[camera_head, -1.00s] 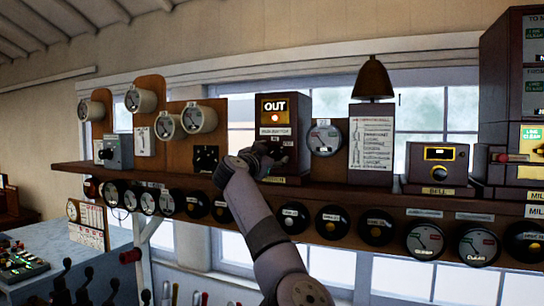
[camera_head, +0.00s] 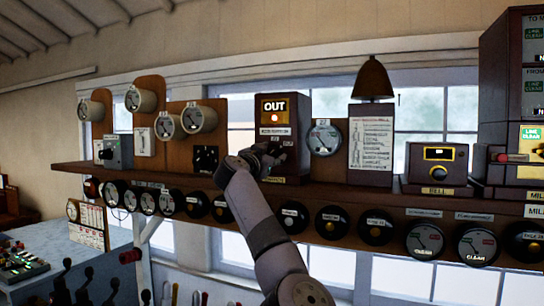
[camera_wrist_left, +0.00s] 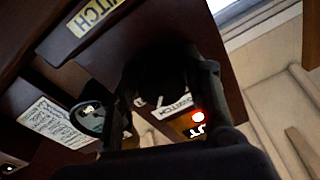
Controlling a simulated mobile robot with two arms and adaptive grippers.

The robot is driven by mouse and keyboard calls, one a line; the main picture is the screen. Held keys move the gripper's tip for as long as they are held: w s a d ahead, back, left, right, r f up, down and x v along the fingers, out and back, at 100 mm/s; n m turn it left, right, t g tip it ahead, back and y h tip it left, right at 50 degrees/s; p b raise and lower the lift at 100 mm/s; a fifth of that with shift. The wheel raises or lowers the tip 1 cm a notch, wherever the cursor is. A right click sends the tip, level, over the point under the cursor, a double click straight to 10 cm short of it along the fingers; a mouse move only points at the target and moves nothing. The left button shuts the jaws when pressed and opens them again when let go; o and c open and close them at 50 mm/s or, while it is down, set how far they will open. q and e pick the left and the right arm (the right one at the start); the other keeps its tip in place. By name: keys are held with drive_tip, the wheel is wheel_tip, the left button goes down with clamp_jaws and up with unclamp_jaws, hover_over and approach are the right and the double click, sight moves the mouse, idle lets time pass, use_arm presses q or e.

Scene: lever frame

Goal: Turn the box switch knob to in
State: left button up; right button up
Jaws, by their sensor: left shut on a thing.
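The box switch is a brown wooden box (camera_head: 296,125) on the shelf, with a lit "OUT" panel (camera_head: 274,107) and a glowing lamp on its front. My left gripper (camera_head: 268,156) is at the lower front of this box, and the knob there is hidden behind it. In the left wrist view my gripper (camera_wrist_left: 170,85) is dark and seen against the box front, shut on the knob, which is too dark to make out. My right gripper is not in view.
The shelf (camera_head: 330,184) carries a round dial (camera_head: 324,138) and a bell-topped box with a paper (camera_head: 371,145) to the right. A socket block (camera_head: 206,159) is to the left. Round gauges hang below the shelf edge.

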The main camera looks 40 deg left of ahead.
use_arm(q)
drive_tip(key=n, duration=0.3)
drive_tip(key=shift+n+y, duration=0.3)
drive_tip(key=shift+n, duration=1.1)
drive_tip(key=shift+n+g+y, duration=0.3)
drive_tip(key=shift+n+g, duration=0.1)
drive_tip(key=shift+n, duration=0.7)
drive_tip(key=shift+f+n, duration=0.1)
drive_tip(key=shift+n, duration=0.9)
drive_tip(key=o, duration=2)
drive_tip(key=shift+o, duration=0.2)
